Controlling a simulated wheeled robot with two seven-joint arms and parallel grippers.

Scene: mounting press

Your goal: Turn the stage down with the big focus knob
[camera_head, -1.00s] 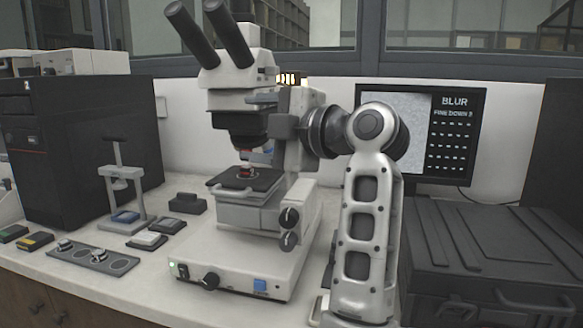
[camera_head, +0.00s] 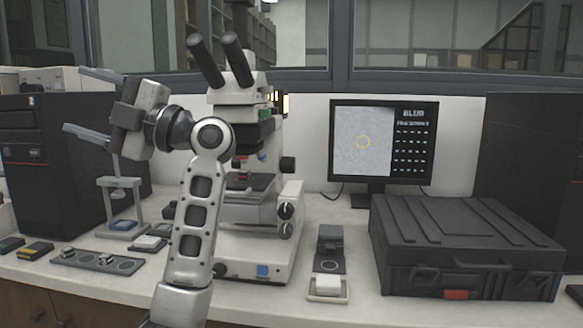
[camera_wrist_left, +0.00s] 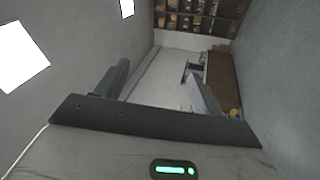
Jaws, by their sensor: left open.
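The white microscope (camera_head: 262,215) stands upright with its dark stage (camera_head: 250,182) partly behind my arm. Two dark knobs sit on its lower right side, an upper one (camera_head: 286,210) and a lower one (camera_head: 286,230). I cannot tell for sure which is the big focus knob. My left gripper (camera_head: 74,99) is open and empty, pointing left, well left of the microscope and away from the knobs. Its two fingers (camera_wrist_left: 156,88) show apart in the left wrist view. My right gripper is out of view.
A monitor (camera_head: 413,150) shows a grey picture with a yellow ring and the word BLUR. A black case (camera_head: 460,240) stands at the right. A small stand (camera_head: 122,200) and a slide plate (camera_head: 100,262) are at the left. A small tray (camera_head: 328,290) lies right of the microscope.

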